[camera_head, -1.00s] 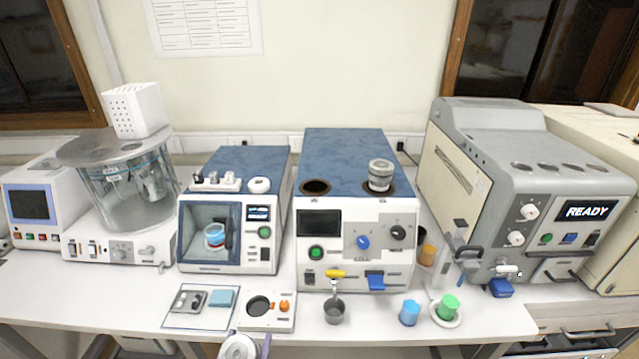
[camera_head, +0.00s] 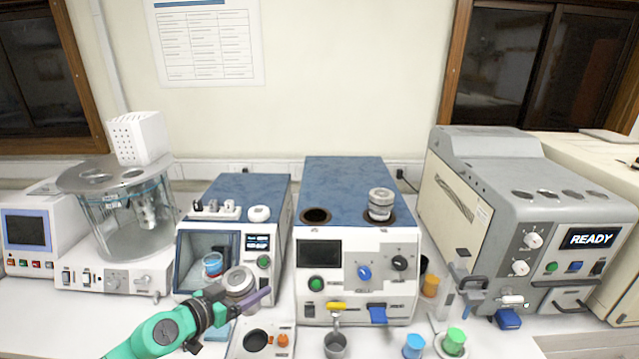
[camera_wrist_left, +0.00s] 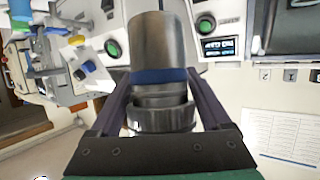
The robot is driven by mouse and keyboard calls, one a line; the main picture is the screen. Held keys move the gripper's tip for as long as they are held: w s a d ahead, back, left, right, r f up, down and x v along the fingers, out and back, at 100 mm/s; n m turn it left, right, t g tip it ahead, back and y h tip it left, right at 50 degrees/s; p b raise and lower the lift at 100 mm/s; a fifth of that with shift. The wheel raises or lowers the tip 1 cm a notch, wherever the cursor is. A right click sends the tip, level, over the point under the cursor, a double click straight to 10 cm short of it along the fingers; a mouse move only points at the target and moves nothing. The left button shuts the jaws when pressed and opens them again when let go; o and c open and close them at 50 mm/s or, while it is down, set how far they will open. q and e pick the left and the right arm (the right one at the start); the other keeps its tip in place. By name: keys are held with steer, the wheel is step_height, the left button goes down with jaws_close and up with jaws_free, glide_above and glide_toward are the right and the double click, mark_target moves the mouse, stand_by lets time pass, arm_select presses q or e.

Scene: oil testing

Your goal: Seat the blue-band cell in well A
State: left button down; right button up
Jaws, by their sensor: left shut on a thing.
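My left gripper (camera_head: 243,298) is shut on a metal cylindrical cell (camera_head: 239,280), held in front of the small blue-topped unit. In the left wrist view the blue-band cell (camera_wrist_left: 160,45) stands between the two dark fingers, with a blue band around its body and a wider ringed part nearer the gripper. The wide blue-topped machine (camera_head: 346,180) has two round wells on top. Its left well (camera_head: 316,216) is dark and empty; its right well holds another metal cell (camera_head: 380,203). Well letters are not readable. The right gripper is not in view.
A small unit (camera_head: 222,240) with a red-and-blue-marked vessel inside stands left of the machine. A grey unit (camera_head: 530,190) showing READY stands right. A small metal cup (camera_head: 335,345), blue cup (camera_head: 413,346) and green cup (camera_head: 454,340) are at the front.

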arm_select(q)
steer(key=a+r+m+g, duration=0.1)
steer(key=a+r, duration=0.1)
steer(key=r, duration=0.6)
steer(key=a+r+m+g+h, duration=0.1)
steer(key=a+r+g, duration=0.1)
steer(key=r, duration=0.7)
steer(key=shift+a+m+g+h, duration=0.3)
steer(key=shift+a+m, duration=0.1)
steer(key=shift+a, duration=0.25)
